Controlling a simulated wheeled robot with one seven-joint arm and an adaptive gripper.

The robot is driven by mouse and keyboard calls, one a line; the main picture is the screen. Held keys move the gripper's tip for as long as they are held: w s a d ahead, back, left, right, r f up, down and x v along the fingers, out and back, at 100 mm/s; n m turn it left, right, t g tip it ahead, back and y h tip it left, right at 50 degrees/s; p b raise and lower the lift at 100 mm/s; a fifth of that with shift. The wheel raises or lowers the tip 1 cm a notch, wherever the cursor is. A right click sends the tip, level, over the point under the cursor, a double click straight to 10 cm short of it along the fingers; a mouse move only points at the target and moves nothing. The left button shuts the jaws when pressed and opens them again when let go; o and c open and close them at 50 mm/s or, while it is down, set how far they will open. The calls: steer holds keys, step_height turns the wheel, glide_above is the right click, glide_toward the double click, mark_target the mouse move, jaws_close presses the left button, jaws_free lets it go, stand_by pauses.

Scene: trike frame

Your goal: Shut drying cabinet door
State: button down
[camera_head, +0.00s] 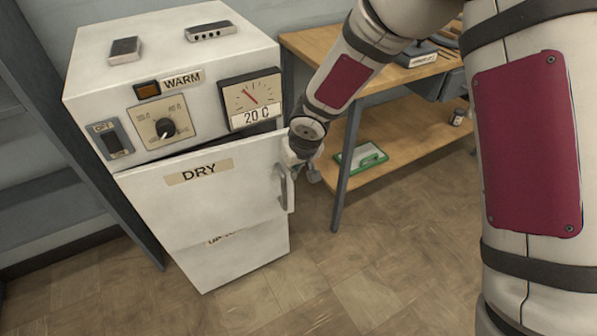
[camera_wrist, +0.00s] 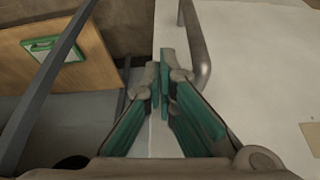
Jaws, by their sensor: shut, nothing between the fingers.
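The drying cabinet (camera_head: 180,60) is a white box with a control panel on its upper front. Its door (camera_head: 220,205), labelled DRY, stands slightly ajar, with a dark gap along its top edge. The door handle (camera_head: 283,186) is a grey vertical bar near the door's right edge; it also shows in the wrist view (camera_wrist: 203,50). My gripper (camera_head: 302,172) is at the door's right edge beside the handle, partly hidden by my wrist. In the wrist view my gripper (camera_wrist: 163,78) has its green-padded fingers together and empty, over the door's edge. I cannot tell whether they touch the door.
A wooden workbench (camera_head: 308,45) stands right of the cabinet, with a green-framed item (camera_head: 361,157) on its lower shelf. A grey shelf unit (camera_head: 35,90) stands at the left. The tiled floor (camera_head: 400,260) in front is clear.

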stand_by(0.3)
steer(key=w+a+p, duration=0.1)
steer(key=w+a, duration=0.1)
steer(key=w, duration=0.3)
steer(key=shift+w+a+r, duration=0.15)
steer(key=shift+w+a, duration=0.05)
steer(key=shift+a, duration=0.15)
